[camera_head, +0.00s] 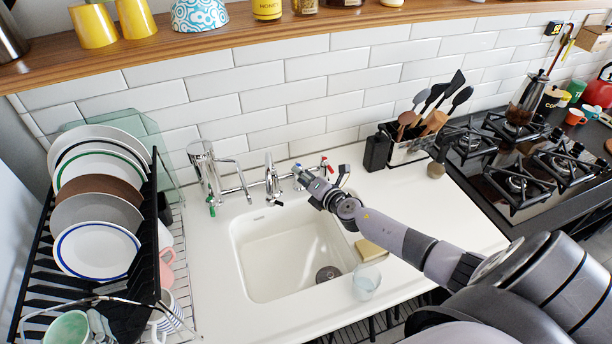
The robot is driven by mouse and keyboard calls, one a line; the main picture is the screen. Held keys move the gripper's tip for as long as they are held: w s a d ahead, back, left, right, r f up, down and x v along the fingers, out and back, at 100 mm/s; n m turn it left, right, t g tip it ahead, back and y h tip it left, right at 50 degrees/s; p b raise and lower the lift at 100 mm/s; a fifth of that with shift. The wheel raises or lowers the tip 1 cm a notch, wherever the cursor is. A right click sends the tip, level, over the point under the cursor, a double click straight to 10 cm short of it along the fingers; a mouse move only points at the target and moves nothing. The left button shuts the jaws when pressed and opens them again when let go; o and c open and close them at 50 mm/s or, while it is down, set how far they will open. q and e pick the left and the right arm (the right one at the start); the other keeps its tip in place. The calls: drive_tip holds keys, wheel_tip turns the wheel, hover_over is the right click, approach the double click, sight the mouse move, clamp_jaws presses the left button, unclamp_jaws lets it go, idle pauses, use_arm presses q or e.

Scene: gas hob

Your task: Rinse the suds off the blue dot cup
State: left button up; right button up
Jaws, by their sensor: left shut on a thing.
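The tap's red-ended handle (325,165) shows just beyond the gripper. A pale, bluish translucent cup (367,284) stands on the white counter at the sink's front right corner. I cannot make out dots or suds on it. The white sink (280,245) looks empty, and I see no clear stream of water. My right gripper is not in view.
A yellow sponge-like block (371,250) lies right of the sink, beneath my arm. A loaded dish rack (150,255) stands at left. A second chrome tap (204,165) is behind the sink. A utensil holder (408,148) and the gas hob (515,160) are at right.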

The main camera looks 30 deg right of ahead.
use_arm(q)
drive_tip(key=shift+d, duration=0.1)
use_arm(e)
clamp_jaws()
drive_tip(key=shift+r, duration=0.1)
idle(0.3)
use_arm(q)
wheel_tip(320, 180, down, 6)
drive_tip(key=b, duration=0.6)
use_arm(e)
drive_tip(key=n+y, duration=0.1)
drive_tip(key=d+n+y, duration=0.1)
drive_tip(key=shift+d+f+y, duration=0.1)
drive_tip(key=shift+f+y, duration=0.15)
drive_tip(key=shift+y, duration=0.15)
use_arm(q)
drive_tip(key=shift+f+b, duration=0.55)
use_arm(e)
drive_tip(key=shift+r+n+y, duration=0.3)
drive_tip(key=shift+y, duration=0.2)
use_arm(q)
drive_tip(key=shift+r, duration=0.1)
